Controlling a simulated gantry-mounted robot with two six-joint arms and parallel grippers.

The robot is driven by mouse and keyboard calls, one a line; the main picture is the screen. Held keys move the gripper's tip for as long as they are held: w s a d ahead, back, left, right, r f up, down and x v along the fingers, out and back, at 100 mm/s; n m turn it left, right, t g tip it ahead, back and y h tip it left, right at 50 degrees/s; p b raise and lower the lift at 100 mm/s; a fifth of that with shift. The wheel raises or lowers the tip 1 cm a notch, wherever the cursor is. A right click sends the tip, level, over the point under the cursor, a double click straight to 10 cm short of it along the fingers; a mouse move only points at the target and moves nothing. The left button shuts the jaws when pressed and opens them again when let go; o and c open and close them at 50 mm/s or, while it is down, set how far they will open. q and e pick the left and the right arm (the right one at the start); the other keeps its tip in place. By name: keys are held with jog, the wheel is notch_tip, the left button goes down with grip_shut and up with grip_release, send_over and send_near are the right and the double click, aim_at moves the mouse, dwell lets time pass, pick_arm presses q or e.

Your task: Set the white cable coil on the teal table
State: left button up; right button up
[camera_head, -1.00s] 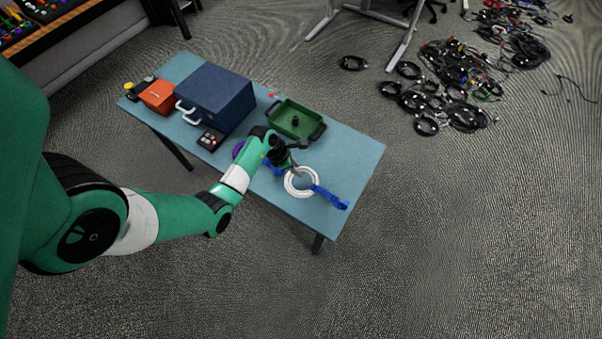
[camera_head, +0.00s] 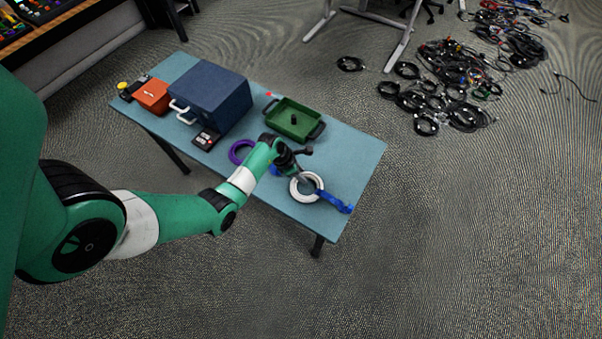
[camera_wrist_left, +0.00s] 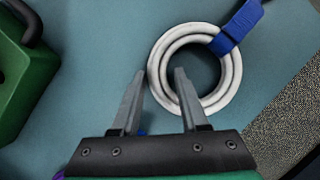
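The white cable coil (camera_head: 308,199) lies flat on the teal table (camera_head: 352,160), near its right end. A blue strap or connector piece (camera_head: 337,203) is attached at its right side. In the left wrist view the coil (camera_wrist_left: 234,76) is a ring of several strands with the blue piece (camera_wrist_left: 238,25) at upper right. My left gripper (camera_wrist_left: 160,72) is open. One finger is just outside the ring's left side, and the other overlaps the ring's opening, with visible gaps to the strands. In the head view the left gripper (camera_head: 299,175) is at the coil's upper-left edge. My right gripper is out of view.
A purple coil (camera_head: 234,155) lies left of my gripper. A green tray (camera_head: 276,126) stands behind it. A blue box (camera_head: 222,100), an orange box (camera_head: 152,97) and a small dark device (camera_head: 205,139) occupy the left half.

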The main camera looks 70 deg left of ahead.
pick_arm(q)
jog(key=shift+o, duration=1)
jog(key=shift+r, duration=0.25)
jog(key=p+v, duration=0.6)
jog(key=v, duration=0.5)
jog(key=shift+s+r, duration=0.2)
jog(key=shift+r, duration=0.1)
